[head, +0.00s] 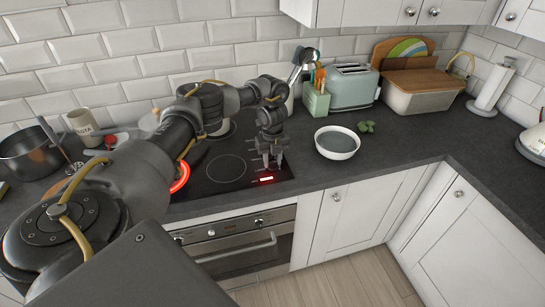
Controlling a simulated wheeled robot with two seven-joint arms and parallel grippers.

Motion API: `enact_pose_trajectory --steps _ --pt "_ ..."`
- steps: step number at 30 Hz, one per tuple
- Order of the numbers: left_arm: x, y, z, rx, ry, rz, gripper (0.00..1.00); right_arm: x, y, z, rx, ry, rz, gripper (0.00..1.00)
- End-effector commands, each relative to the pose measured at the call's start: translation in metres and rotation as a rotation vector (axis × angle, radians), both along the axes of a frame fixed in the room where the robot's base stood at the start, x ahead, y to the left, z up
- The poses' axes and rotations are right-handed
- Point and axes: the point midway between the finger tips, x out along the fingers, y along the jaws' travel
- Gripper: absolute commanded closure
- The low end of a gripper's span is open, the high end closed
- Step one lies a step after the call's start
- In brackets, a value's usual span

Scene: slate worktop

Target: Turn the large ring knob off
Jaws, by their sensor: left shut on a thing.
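The black glass hob (212,188) is set in the worktop. One large ring (181,177) at its left glows red, partly hidden by my left arm. A small red display (265,179) is lit at the hob's front right. My left gripper (270,164) points down at the hob's right side, just behind the display. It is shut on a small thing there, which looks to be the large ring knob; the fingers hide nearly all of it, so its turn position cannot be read. My right gripper is not in view.
A white bowl (337,143) stands close to the right of the gripper. A green utensil block (316,101) and a toaster (353,87) stand behind it. A dark pot (28,154) is at the left. The oven (240,247) is below the hob.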

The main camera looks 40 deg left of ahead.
Motion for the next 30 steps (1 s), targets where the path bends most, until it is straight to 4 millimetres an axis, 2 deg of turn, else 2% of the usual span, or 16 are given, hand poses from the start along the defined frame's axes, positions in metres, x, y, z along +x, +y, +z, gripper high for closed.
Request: enact_pose_trajectory --steps 30 --pt "0.0 0.001 0.004 0.002 -0.002 0.967 0.89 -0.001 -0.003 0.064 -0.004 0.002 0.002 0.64"
